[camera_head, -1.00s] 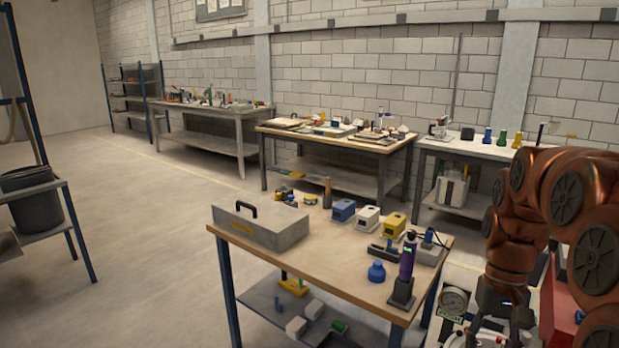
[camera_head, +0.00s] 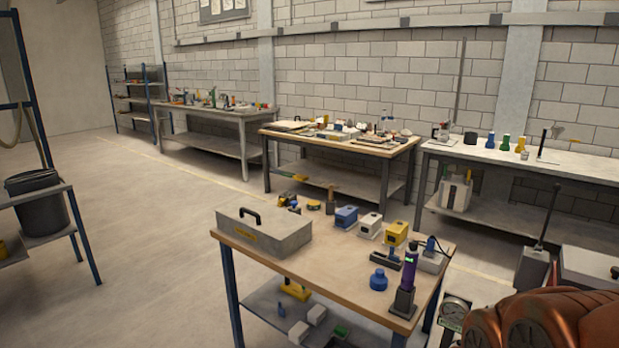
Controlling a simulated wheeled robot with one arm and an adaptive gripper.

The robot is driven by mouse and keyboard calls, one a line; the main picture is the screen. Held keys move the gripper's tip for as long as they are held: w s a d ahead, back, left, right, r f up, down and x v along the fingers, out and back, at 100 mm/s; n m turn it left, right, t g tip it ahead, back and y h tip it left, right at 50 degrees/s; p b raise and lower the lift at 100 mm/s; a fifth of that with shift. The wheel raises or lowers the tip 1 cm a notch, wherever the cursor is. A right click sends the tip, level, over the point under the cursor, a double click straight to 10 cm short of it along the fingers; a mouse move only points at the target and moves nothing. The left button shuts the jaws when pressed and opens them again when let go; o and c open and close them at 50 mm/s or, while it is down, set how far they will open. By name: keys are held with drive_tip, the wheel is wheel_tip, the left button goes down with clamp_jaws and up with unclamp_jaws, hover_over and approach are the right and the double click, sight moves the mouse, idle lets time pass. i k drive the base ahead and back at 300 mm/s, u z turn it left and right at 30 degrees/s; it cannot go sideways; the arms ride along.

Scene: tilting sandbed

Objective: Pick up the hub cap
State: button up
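I cannot make out a hub cap in this view; the small parts on the benches are too small to tell apart. The nearest workbench (camera_head: 330,273) carries a grey toolbox (camera_head: 262,231), a blue knob-like part (camera_head: 378,280), and a purple and black tool (camera_head: 408,275) standing upright in a base. Copper links of my arm show in the bottom right corner. My gripper is out of view.
A cluttered wooden-topped bench (camera_head: 391,149) stands behind, with a grey bench (camera_head: 262,115) further left. A long bench (camera_head: 590,174) runs along the right wall. The floor (camera_head: 150,240) between is clear.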

sight(378, 281)
drive_tip(key=z, duration=0.35)
drive_tip(key=k, duration=0.65)
drive_tip(key=u, duration=1.25)
drive_tip(key=i, duration=1)
drive_tip(key=u, duration=0.4)
drive_tip(key=i, duration=1.1)
drive_tip(key=z, duration=0.4)
